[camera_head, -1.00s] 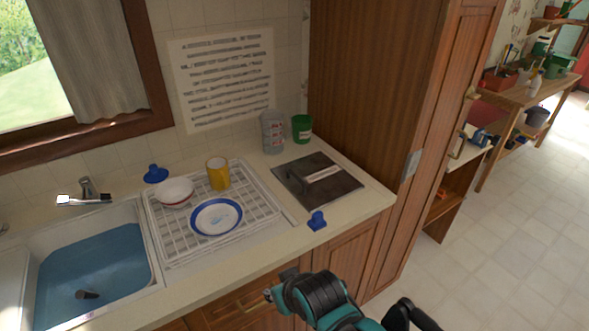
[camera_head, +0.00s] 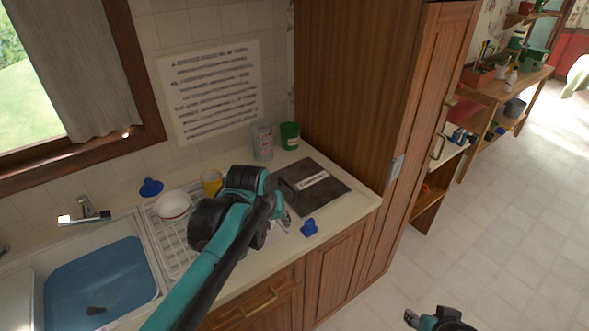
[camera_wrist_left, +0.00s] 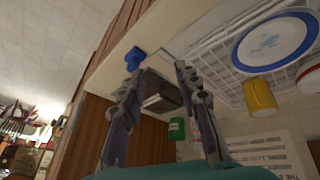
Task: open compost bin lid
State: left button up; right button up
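The compost bin lid (camera_head: 335,198) is a dark square plate with a white label, set in the counter at its right end.
A blue knob-like object (camera_head: 309,228) lies at the counter edge before the lid. A green cup (camera_head: 290,135) and a grey canister (camera_head: 262,140) stand behind it. The dish rack (camera_head: 170,243) holds dishes. A tall wooden cabinet (camera_head: 350,90) borders the lid's right side.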

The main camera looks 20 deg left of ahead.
pick_arm(q)
jog(key=w+r+n+p, duration=0.2)
jog(key=w+r+p, duration=0.2)
jog(key=w, duration=0.5)
jog(key=n+g+h+p, duration=0.1)
jog(key=n+g+p, duration=0.3)
jog(key=p, duration=0.6)
send_near(288, 185)
jog(key=shift+n+t, duration=0.3)
jog(key=f, duration=0.5)
jog(key=w+f+b, duration=0.1)
jog(key=f, duration=0.2)
jog(key=shift+d, duration=0.25)
grip_shut()
pick_arm(e)
notch_tip(288, 185, up, 14)
jog(key=shift+s+d+r, duration=0.15)
jog(key=shift+r, duration=0.1)
